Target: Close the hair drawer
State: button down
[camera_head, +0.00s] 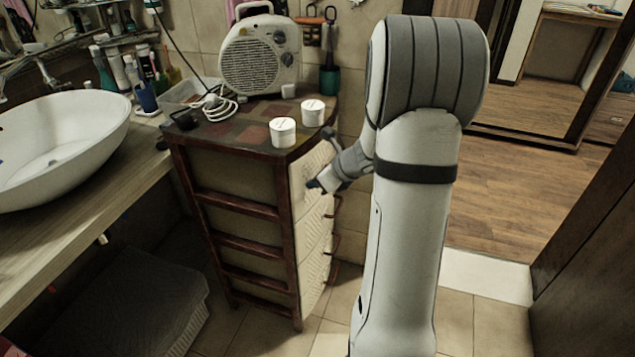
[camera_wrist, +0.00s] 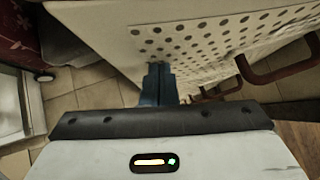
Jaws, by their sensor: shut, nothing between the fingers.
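A small dark-red cabinet (camera_head: 240,243) stands in the middle of the head view. Its pale, perforated drawer fronts (camera_head: 312,243) face right and carry dark-red handles. The top drawer front (camera_head: 308,170) looks about flush with the cabinet frame. No label shows which drawer is the hair drawer. My gripper (camera_head: 318,184) is at the top drawer front, with its fingers together and empty. In the wrist view, the blue fingertips (camera_wrist: 158,82) are shut against or very close to the perforated front (camera_wrist: 205,40). I cannot tell whether they touch. My arm hides part of the cabinet's right side.
Two white jars, one nearer (camera_head: 283,132) and one farther (camera_head: 313,112), stand on the cabinet top with a fan heater (camera_head: 262,55) behind. A basin (camera_head: 60,145) on a wooden counter is at left. Tiled floor (camera_head: 470,325) lies right of the cabinet. A red handle (camera_wrist: 285,70) juts out at right.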

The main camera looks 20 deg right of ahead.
jog(key=shift+w+a+r, duration=0.2)
jog(key=shift+w+r, duration=0.05)
jog(key=shift+d, duration=0.1)
jog(key=s+d+r+p, duration=0.1)
jog(key=s+d+r, duration=0.5)
jog(key=s, duration=0.4)
jog(key=shift+r+p, duration=0.3)
jog(key=shift+p, duration=0.1)
